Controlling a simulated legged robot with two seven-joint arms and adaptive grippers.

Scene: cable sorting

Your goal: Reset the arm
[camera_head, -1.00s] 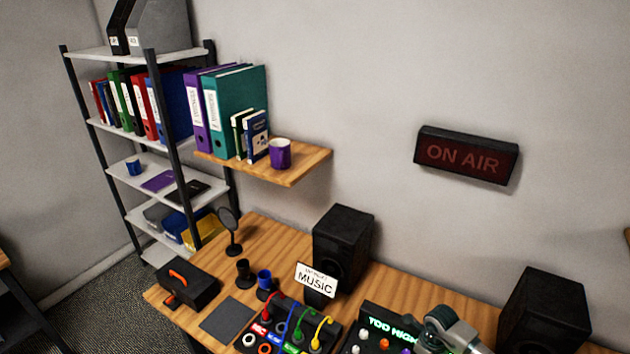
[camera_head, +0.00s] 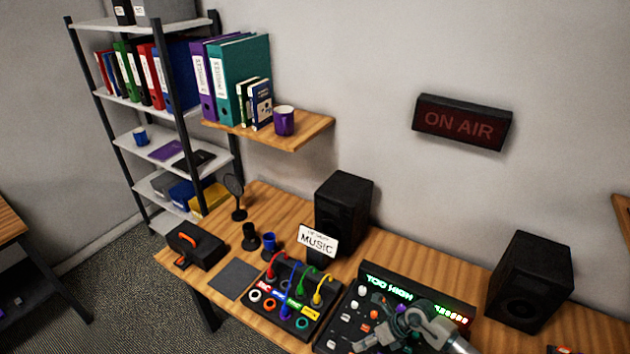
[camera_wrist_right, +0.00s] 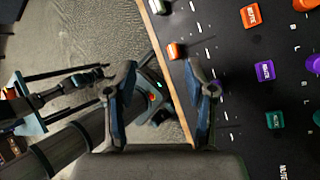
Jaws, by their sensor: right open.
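My right gripper (camera_head: 385,326) is over the mixing console (camera_head: 338,332) at the bottom of the head view. In the right wrist view my right gripper (camera_wrist_right: 162,85) has its two fingers wide apart with nothing between them. The console's front edge and the floor show behind the fingers, and the black console panel (camera_wrist_right: 240,100) with coloured knobs lies to the right. My left gripper does not show in the head view.
The cable board (camera_head: 290,305) with coloured cables and a MUSIC sign (camera_head: 317,240) stands left of the console. Speakers (camera_head: 343,213) (camera_head: 530,280), a black case (camera_head: 197,246) and a microphone (camera_head: 236,195) are on the desk. A grey mat (camera_head: 234,279) lies bare.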

